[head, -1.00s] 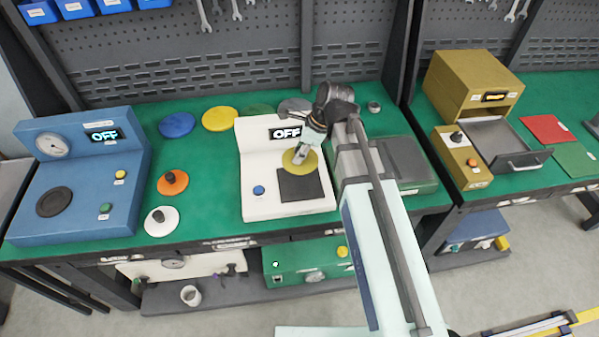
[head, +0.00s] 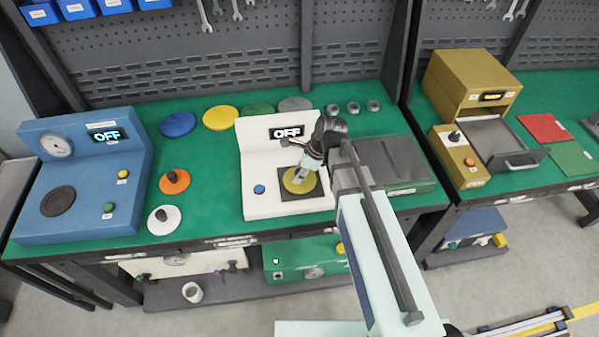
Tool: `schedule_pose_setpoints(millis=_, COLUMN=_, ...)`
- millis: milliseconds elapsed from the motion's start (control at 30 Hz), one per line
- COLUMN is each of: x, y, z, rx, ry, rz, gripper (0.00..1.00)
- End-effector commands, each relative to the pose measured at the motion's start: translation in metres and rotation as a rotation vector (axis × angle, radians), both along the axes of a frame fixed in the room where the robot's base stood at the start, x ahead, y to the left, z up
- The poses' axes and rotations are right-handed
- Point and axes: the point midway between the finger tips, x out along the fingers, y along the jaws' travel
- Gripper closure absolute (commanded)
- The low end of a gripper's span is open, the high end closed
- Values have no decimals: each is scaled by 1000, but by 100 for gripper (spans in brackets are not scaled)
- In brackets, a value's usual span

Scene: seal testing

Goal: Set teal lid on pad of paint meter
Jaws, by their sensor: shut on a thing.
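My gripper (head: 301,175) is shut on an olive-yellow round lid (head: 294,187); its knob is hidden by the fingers. The lid is over the dark square pad (head: 318,194) of a white device (head: 257,205) whose display reads OFF. I cannot tell whether the lid touches the pad. A blue device (head: 38,225) at the left has a round dark pad (head: 58,201), a gauge and an OFF display. I see no clearly teal lid; an orange lid (head: 168,184) and a white lid (head: 158,223) with dark knobs lie between the devices.
Blue (head: 178,124), yellow (head: 220,118), green (head: 258,110) and grey (head: 294,103) discs lie along the back of the green bench. A dark-topped green device (head: 398,165) stands right of the white one. Green bench shows around the loose lids.

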Motion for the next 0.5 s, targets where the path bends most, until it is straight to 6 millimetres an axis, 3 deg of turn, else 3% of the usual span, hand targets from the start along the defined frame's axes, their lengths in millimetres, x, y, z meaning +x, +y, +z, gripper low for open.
schedule_pose_setpoints(millis=400, x=0, y=0, z=-5, rx=1, ry=-1, rz=0, gripper=100)
schedule_pose_setpoints(millis=433, x=0, y=0, z=-5, rx=0, ry=-1, rz=0, gripper=61)
schedule_pose_setpoints(millis=500, x=0, y=0, z=-5, rx=0, ry=-1, rz=0, gripper=43)
